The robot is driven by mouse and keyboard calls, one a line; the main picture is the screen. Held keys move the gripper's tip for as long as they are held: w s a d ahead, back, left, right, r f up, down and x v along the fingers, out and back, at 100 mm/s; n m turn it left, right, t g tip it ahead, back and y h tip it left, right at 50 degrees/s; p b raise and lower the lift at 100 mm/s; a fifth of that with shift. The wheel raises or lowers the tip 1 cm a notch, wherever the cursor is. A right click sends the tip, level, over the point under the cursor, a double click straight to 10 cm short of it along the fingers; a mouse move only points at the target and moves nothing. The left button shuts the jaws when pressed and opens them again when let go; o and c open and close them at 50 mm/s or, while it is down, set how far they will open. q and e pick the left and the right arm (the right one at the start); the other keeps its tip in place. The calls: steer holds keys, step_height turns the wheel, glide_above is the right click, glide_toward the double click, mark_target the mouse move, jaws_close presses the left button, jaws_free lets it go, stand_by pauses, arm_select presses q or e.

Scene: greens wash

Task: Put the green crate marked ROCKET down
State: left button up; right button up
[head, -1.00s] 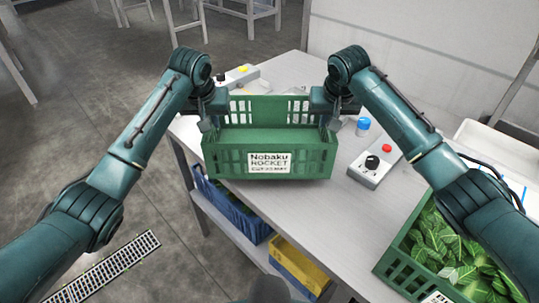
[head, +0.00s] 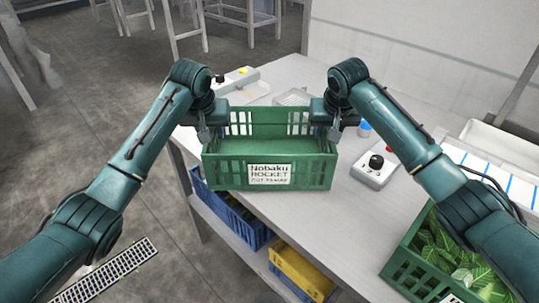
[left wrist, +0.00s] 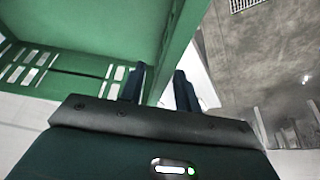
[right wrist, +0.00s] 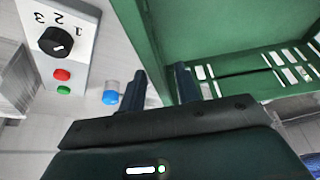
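The green crate marked ROCKET (head: 225,175) is level over the light table, near its left edge, with the white label facing me. Its visible inside is empty. My left gripper (head: 205,132) is on its left end wall, and my right gripper (head: 333,130) is on its right end wall. In the left wrist view the fingers (left wrist: 160,88) sit either side of the green wall; the right wrist view shows the same for the right fingers (right wrist: 172,85). I cannot tell whether the crate's base touches the tabletop.
A control box with a black knob (head: 375,167) stands close right of the crate, with a blue-capped jar (head: 364,128) behind it. A crate of leaves (head: 395,268) stands at right front. Blue (head: 238,222) and yellow (head: 300,272) crates are below the tabletop.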

arm_select(q)
steer(key=v, duration=1.1)
steer(key=shift+s+r, duration=0.15)
steer(key=shift+r, duration=0.15)
arm_select(e)
steer(key=shift+r, duration=0.15)
arm_select(q)
steer(key=shift+s+r, duration=0.1)
steer(key=shift+r, duration=0.05)
arm_select(e)
steer(key=v, duration=1.1)
steer(key=shift+s+r, duration=0.25)
steer(key=shift+r, duration=0.05)
